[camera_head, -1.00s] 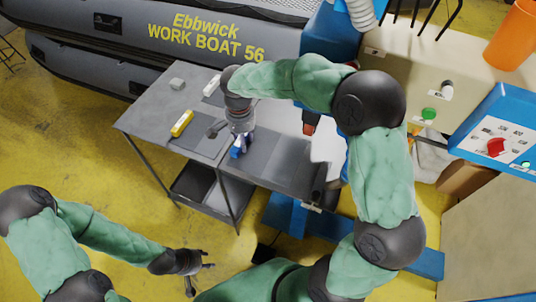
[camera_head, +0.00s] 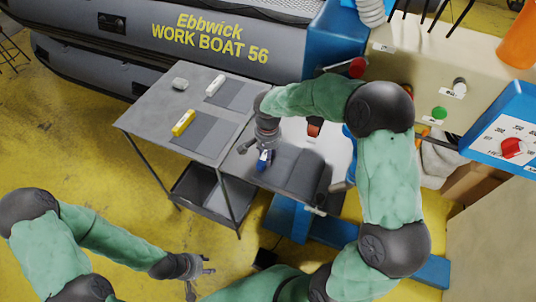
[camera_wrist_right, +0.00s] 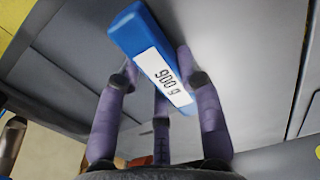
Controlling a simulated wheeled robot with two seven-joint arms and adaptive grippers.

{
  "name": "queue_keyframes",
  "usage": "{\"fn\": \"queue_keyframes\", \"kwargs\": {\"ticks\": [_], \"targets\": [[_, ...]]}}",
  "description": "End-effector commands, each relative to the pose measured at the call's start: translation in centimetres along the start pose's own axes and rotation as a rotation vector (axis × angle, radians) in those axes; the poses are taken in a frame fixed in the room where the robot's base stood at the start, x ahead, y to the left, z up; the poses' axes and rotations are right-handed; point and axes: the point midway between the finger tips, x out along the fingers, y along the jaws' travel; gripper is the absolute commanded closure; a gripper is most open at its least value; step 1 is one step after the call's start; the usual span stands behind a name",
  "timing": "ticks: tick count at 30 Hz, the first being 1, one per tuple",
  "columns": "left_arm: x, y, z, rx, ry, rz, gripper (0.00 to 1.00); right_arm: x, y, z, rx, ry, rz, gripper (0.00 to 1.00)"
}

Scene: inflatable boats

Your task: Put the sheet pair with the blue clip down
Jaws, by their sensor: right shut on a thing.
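The blue clip (camera_head: 264,159) is in my right gripper (camera_head: 262,152), with a grey sheet pair (camera_head: 288,165) beside it over the right end of the table. In the right wrist view the clip (camera_wrist_right: 134,32) carries a white "900 g" label and lies between the fingers of the gripper (camera_wrist_right: 165,90), which is shut on it. Grey sheet (camera_wrist_right: 245,45) spreads beyond it. Whether the sheets touch the surface below cannot be told. My left gripper (camera_head: 198,277) is empty, low at the left, its fingers spread.
A yellow clip (camera_head: 183,122) and a white clip (camera_head: 215,86) lie with grey sheets on the table (camera_head: 150,112). A machine with a blue control box (camera_head: 490,135) stands right. The grey boat (camera_head: 230,45) lies behind.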

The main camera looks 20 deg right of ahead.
Motion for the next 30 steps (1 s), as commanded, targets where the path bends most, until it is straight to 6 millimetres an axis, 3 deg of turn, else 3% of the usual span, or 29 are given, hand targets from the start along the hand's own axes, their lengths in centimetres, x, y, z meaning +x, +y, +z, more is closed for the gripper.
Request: {"fn": "queue_keyframes", "kwargs": {"ticks": [9, 10, 12, 23, 30], "targets": [[0.2, -0.1, 0.0, 0.000, 0.000, 0.000, 0.60, 0.2, 0.0, -0.1, 0.001, 0.001, -0.001, 0.99], [0.1, -0.1, 0.0, 0.000, 0.000, 0.000, 0.60, 0.1, 0.0, 0.0, 0.001, 0.001, -0.001, 0.55], [0.1, 0.0, 0.0, 0.000, 0.000, 0.000, 0.60, 0.1, 0.0, 0.0, 0.001, 0.001, -0.001, 0.39], [0.0, 0.0, 0.0, 0.000, 0.000, 0.000, 0.60, -0.1, 0.0, 0.0, 0.001, 0.001, -0.001, 0.39], [-0.9, 0.3, 0.0, 0.000, 0.000, 0.000, 0.60, -3.2, -0.1, -0.1, 0.002, 0.003, -0.005, 0.39]]}}
